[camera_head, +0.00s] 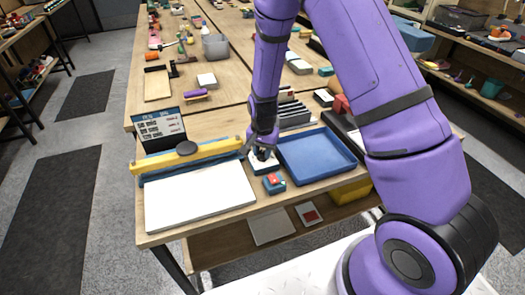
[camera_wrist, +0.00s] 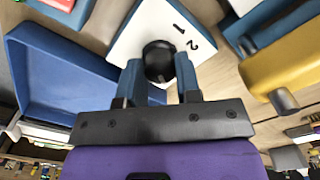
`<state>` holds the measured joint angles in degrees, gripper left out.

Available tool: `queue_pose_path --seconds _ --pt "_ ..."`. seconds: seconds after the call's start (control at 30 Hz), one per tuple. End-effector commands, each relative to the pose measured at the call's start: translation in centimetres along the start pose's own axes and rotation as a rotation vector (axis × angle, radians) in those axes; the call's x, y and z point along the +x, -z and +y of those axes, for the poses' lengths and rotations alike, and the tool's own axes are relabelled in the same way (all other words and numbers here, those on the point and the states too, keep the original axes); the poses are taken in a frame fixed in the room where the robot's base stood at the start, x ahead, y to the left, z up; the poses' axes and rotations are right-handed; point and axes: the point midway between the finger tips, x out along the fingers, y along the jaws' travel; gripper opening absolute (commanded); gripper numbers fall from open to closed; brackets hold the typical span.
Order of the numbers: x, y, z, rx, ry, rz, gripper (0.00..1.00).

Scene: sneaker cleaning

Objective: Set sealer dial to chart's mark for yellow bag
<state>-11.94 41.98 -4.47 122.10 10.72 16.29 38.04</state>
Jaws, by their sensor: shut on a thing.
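The sealer has a yellow bar (camera_head: 200,152) with a black knob on top, behind a white plate (camera_head: 200,195); the yellow bar also shows at the right of the wrist view (camera_wrist: 285,58). The dial is a black round knob (camera_wrist: 158,58) on a white face (camera_wrist: 140,32) with the numerals 1 and 2 visible; other marks are hidden. My gripper (camera_wrist: 160,76) is shut on the dial knob, one blue finger on each side. In the head view my gripper (camera_head: 263,153) is over the dial unit. The chart (camera_head: 161,127) stands behind the sealer; its lines are too small to read.
A blue tray (camera_head: 345,165) lies right of the dial, close to my gripper. A small blue box with a red top (camera_head: 274,182) sits in front of the dial. A yellow bin (camera_head: 352,191) is on the shelf below. Dark upright slats (camera_head: 294,115) stand behind.

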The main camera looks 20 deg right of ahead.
Motion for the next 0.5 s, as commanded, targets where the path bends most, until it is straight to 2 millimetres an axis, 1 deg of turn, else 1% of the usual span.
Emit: queue_pose_path --seconds 0.5 --pt "-0.04 0.08 -0.02 -0.484 0.001 0.001 0.08"
